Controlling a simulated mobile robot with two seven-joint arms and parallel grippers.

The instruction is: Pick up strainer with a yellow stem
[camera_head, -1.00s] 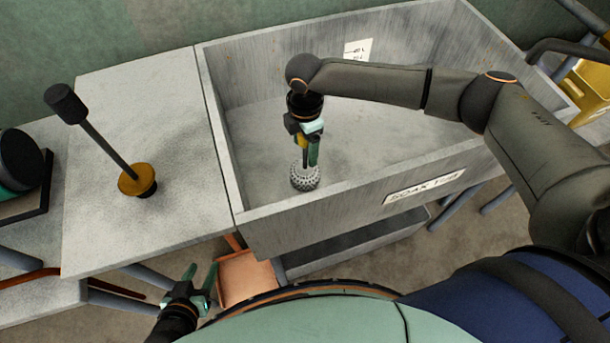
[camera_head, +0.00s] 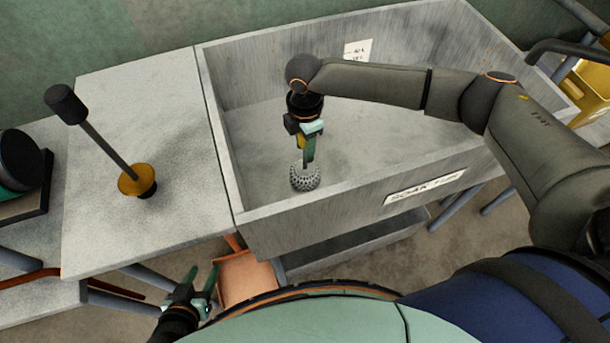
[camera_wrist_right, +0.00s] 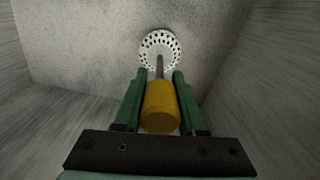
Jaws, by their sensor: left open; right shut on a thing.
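The strainer (camera_head: 305,178) has a pale perforated head and stands in the grey soak tub near its front left corner. In the right wrist view its round perforated head (camera_wrist_right: 160,50) shows beyond the fingers, with a thin grey rod leading to a thick yellow stem (camera_wrist_right: 160,108). My right gripper (camera_head: 307,150) points down into the tub and is shut on the yellow stem, one green finger on each side. The head appears at or close to the tub floor; I cannot tell if it touches. My left gripper (camera_head: 198,283) is open and empty, low in front of the tub.
The tub's walls (camera_head: 335,195) surround the strainer closely at left and front. A grey table (camera_head: 100,220) adjoins on the left, bearing a yellow-based tool (camera_head: 128,183) with a dark handle. A small orange-brown seat (camera_head: 245,278) lies below.

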